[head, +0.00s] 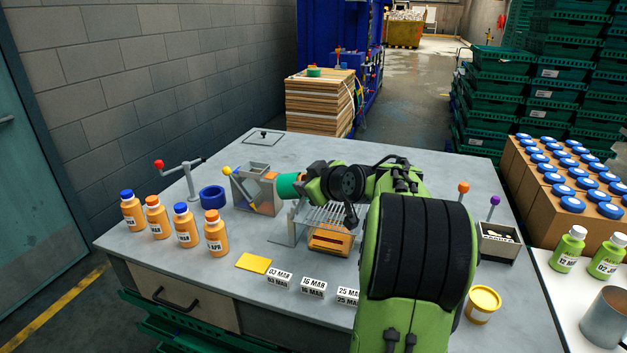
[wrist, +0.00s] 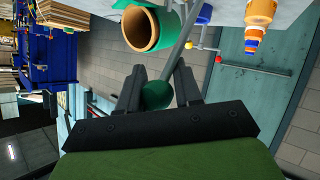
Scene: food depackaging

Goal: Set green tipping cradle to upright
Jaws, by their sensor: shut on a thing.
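The green tipping cradle (head: 288,186) is a short green tube beside a grey metal box on the bench, and it looks tipped on its side in the head view. In the wrist view the cradle (wrist: 128,27) shows its open end and orange-brown inside. A grey rod (wrist: 181,45) runs past the tube to a green ball knob (wrist: 156,95). My gripper (wrist: 158,88) has its fingers on either side of this knob and is shut on it. In the head view my gripper (head: 306,185) is right of the cradle, and the knob is hidden there.
The grey metal box (head: 267,199) and a yellow-knobbed lever (head: 227,170) stand left of the cradle. A wire rack (head: 328,214) is just below my arm. Several orange bottles (head: 185,228) and a blue ring (head: 212,196) are at left. Date blocks (head: 313,286) line the front.

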